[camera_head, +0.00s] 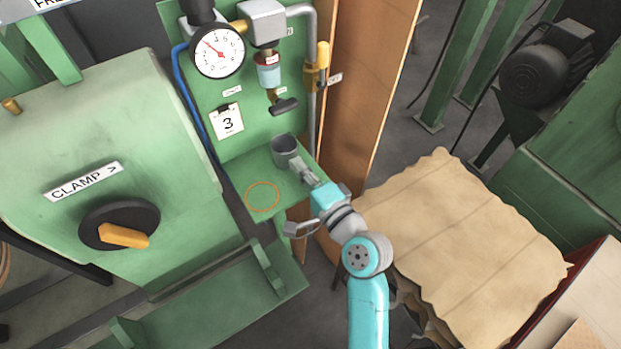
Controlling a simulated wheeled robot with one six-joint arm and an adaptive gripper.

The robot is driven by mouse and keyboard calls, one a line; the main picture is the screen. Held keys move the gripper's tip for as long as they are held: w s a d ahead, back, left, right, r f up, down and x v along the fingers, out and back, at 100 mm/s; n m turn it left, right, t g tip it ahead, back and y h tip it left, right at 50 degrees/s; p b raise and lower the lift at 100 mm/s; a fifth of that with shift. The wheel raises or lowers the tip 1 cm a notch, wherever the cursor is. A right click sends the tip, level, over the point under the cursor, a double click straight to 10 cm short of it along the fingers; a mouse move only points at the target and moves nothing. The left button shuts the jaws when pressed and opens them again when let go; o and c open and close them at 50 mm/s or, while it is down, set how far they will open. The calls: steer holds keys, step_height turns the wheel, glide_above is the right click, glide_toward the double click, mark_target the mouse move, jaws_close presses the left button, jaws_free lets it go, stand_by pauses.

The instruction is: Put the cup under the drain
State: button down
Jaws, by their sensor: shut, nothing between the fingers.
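A dark grey cup (284,148) stands upright on the green shelf (243,178), close to the panel. It appears below the drain valve (283,106) with a black handle, under the filter bowl (269,76). I cannot tell from this one view whether it is exactly in line with the drain. My gripper (296,163) is shut and empty at the front right of the cup, very near its side. I cannot tell whether the fingertips touch it. An orange ring mark (262,197) on the shelf is bare, in front of the cup.
A round gauge (218,52) and a tag reading 3 (227,122) are on the green panel. A grey pipe with a yellow-handled valve (321,58) runs down at right. A clamp knob (120,229) is at left. Brown sheets (470,225) are stacked at right.

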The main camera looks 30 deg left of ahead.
mark_target(291, 158)
steer(key=shift+w+a, duration=0.15)
steer(key=shift+a, duration=0.2)
steer(key=shift+x, duration=1.55)
